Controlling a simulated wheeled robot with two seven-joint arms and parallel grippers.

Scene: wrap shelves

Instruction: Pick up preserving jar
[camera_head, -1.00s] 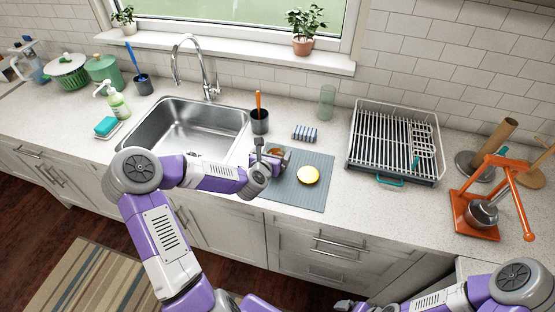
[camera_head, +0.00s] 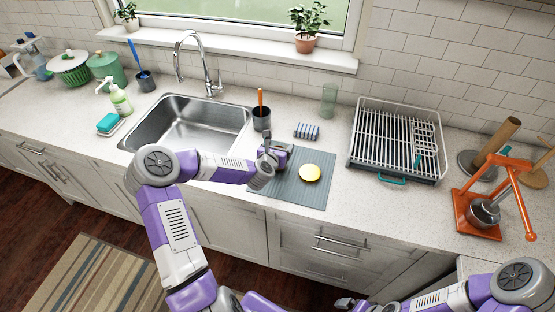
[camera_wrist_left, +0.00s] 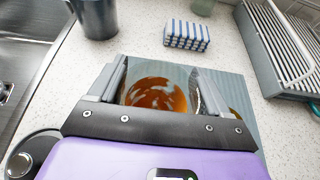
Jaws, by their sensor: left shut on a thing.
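The preserving jar (camera_wrist_left: 157,92) shows in the left wrist view as a round, glassy thing with orange-brown contents, between the two fingers. My left gripper (camera_wrist_left: 157,88) is shut on it, over the grey mat. In the head view my left gripper (camera_head: 273,156) is at the mat's left part and its hand mostly hides the jar. I cannot tell whether the jar touches the mat. My right gripper (camera_head: 350,303) is low at the bottom edge of the head view, away from the counter; its jaws are too small to read.
A dark cup (camera_head: 261,120) with an orange-handled brush and a striped sponge (camera_head: 307,131) stand behind. The sink (camera_head: 190,125) is left, the dish rack (camera_head: 397,140) right, an orange stand (camera_head: 480,215) farther right.

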